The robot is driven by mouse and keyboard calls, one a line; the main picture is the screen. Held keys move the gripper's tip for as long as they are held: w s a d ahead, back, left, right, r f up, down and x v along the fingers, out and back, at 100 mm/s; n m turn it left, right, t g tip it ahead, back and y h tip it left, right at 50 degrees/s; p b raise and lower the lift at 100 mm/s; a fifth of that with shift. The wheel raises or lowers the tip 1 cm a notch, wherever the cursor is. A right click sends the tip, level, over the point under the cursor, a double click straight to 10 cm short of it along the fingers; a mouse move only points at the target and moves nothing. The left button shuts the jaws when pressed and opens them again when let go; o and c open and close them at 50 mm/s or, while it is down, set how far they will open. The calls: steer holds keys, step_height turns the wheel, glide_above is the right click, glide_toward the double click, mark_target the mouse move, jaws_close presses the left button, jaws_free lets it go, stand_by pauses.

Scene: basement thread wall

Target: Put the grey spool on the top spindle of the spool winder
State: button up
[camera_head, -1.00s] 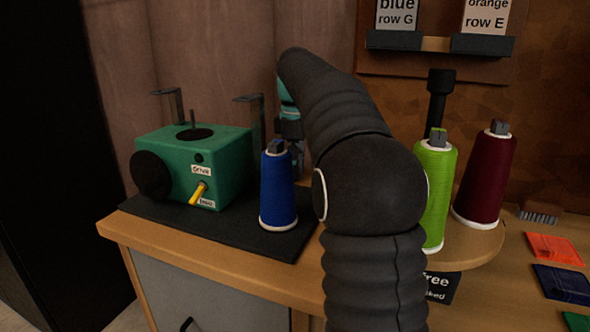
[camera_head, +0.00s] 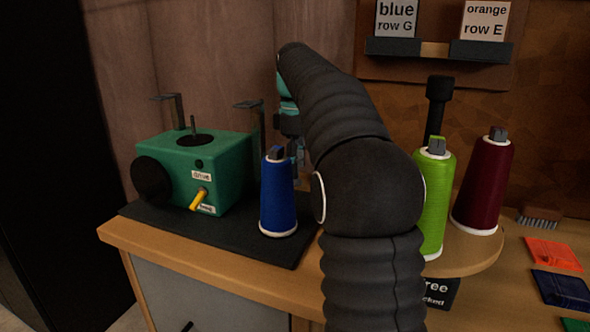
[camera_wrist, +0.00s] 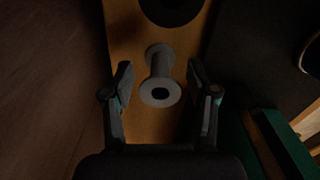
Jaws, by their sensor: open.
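The grey spool (camera_wrist: 160,75) shows in the wrist view, its flanged end with a dark hole facing the camera. It lies between the two fingers of my gripper (camera_wrist: 160,70), which are spread with gaps on both sides. In the head view the spool is hidden behind my arm, and my gripper (camera_head: 294,150) shows only partly, behind the blue cone. The spool winder (camera_head: 200,165) is a green box at left with a black wheel and a yellow lever. Its thin top spindle (camera_head: 193,123) stands upright and bare from a dark disc.
A blue thread cone (camera_head: 278,200) stands at the right of the dark mat (camera_head: 235,232), near my gripper. Lime (camera_head: 434,200) and maroon (camera_head: 484,185) cones stand right of my arm. Grey brackets (camera_head: 250,104) rise behind the winder. Coloured packets (camera_head: 554,254) lie at far right.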

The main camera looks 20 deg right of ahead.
step_height(320, 180, up, 10)
steer(key=p, duration=0.3)
stand_by(0.4)
